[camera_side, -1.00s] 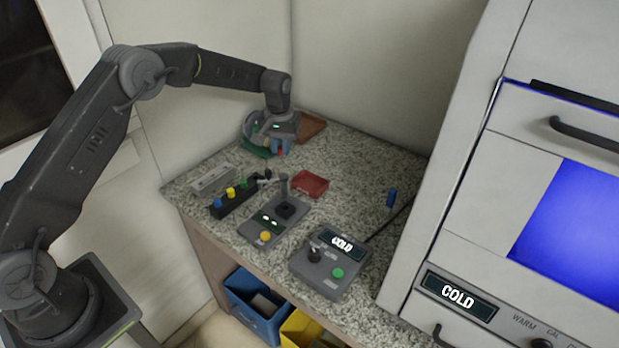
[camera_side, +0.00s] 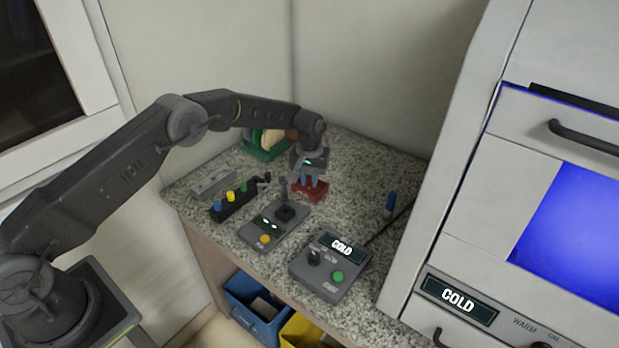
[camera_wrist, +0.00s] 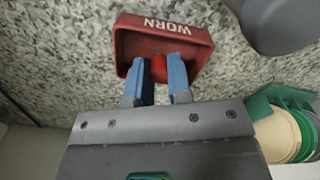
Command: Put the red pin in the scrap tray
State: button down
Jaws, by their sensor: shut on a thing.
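The red pin (camera_wrist: 159,68) is between the blue fingers of my gripper (camera_wrist: 161,78) in the wrist view. My gripper is shut on it. In the side view my gripper (camera_side: 309,180) points down over a red tray (camera_side: 320,193), and the pin cannot be made out there. In the wrist view the tray (camera_wrist: 125,42) carries the label WORN, and the pin and fingertips overlap its interior. I cannot tell whether the pin touches the tray floor. No other pin shows in the visible part of the tray.
A green rack (camera_side: 258,154) with discs stands behind to the left. A dark block (camera_side: 233,205) with blue, yellow and green tops and a joystick box (camera_side: 274,224) sit in front. A COLD control box (camera_side: 328,268) is nearer. A large machine (camera_side: 560,190) bounds the right.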

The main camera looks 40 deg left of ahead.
aim_at(310, 179)
jog(key=shift+f, duration=0.1)
jog(key=c, duration=1.3)
grip_release()
jog(key=shift+c, duration=0.2)
notch_tip(310, 179, up, 12)
